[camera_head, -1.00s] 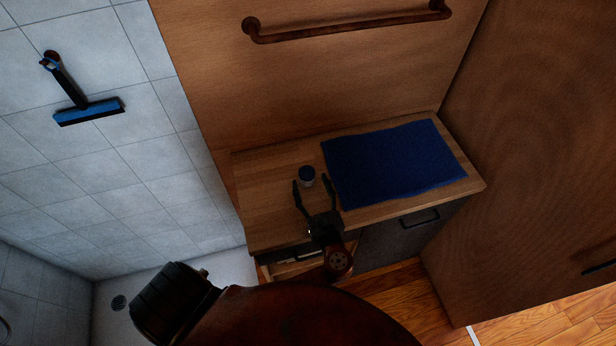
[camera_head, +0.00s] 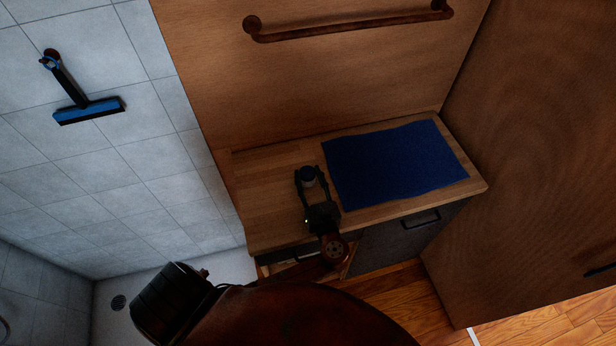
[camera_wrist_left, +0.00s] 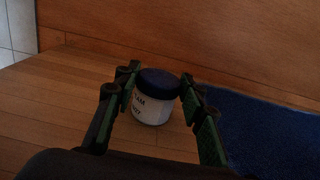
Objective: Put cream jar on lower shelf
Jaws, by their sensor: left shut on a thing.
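The cream jar (camera_head: 308,174) is small and white with a dark blue lid. It stands upright on the wooden top of the cabinet, left of the blue mat. It also shows in the left wrist view (camera_wrist_left: 152,106), with part of its label visible. My left gripper (camera_head: 309,179) is shut on the jar, with one finger on each side of it; in the wrist view the fingers (camera_wrist_left: 157,93) flank it. The lower shelf (camera_head: 290,267) is an open space under the left part of the top, mostly hidden by my arm. My right gripper is not in view.
A blue mat (camera_head: 395,163) covers the right part of the wooden top (camera_head: 262,190). A grey door with a black handle (camera_head: 420,217) is below it. A wooden wall with a rail (camera_head: 350,27) rises behind. A squeegee (camera_head: 88,109) hangs on the tiled wall.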

